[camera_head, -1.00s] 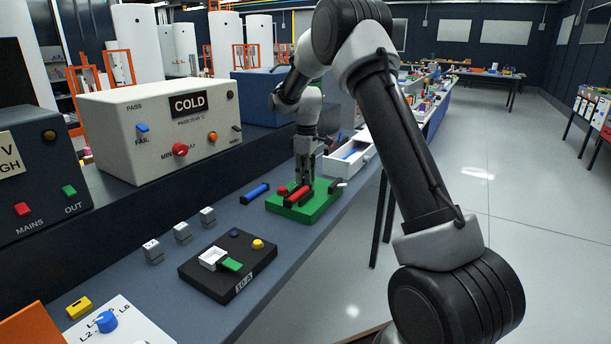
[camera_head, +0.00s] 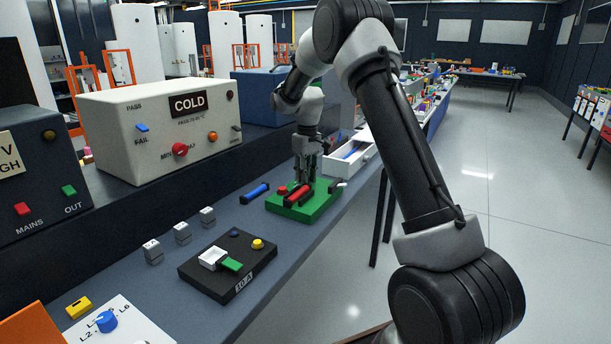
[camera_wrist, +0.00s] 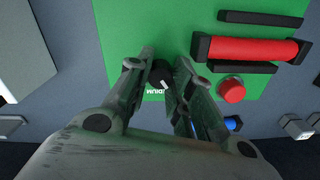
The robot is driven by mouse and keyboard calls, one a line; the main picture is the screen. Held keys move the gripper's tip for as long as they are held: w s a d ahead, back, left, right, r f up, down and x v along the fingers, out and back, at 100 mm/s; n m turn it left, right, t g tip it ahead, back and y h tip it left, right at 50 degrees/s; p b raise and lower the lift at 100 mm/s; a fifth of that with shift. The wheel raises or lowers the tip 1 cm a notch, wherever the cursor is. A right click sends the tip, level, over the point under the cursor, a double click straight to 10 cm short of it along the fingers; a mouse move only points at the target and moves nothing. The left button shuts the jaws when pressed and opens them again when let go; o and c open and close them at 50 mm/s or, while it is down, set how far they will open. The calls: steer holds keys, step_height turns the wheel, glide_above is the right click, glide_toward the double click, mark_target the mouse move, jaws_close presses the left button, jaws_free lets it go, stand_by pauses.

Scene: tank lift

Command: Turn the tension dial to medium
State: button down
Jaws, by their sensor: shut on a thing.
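The tension dial (camera_wrist: 158,74) is a small black knob with a white pointer mark on the green board (camera_wrist: 120,25). White lettering, partly hidden and upside down, shows beside it in the wrist view and looks like part of "MEDIUM". My gripper (camera_wrist: 166,62) has one finger on each side of the dial and is shut on it. The pointer mark lies near the lettering; its exact setting is hard to read. In the head view, my gripper (camera_head: 303,180) points down onto the green board (camera_head: 318,207), and the fingers hide the dial.
The green board also carries a red cylinder in black holders (camera_wrist: 252,50) and a red button (camera_wrist: 231,90), close to my fingers. A blue cylinder (camera_head: 255,193) lies left of the board. A white open drawer (camera_head: 352,158) stands behind it.

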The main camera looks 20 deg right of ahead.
steer(key=m, duration=0.6)
steer(key=shift+m, duration=0.4)
stand_by(0.3)
steer(key=c, duration=1.2)
jaws_free()
step_height(320, 180, up, 12)
steer(key=shift+d, duration=0.25)
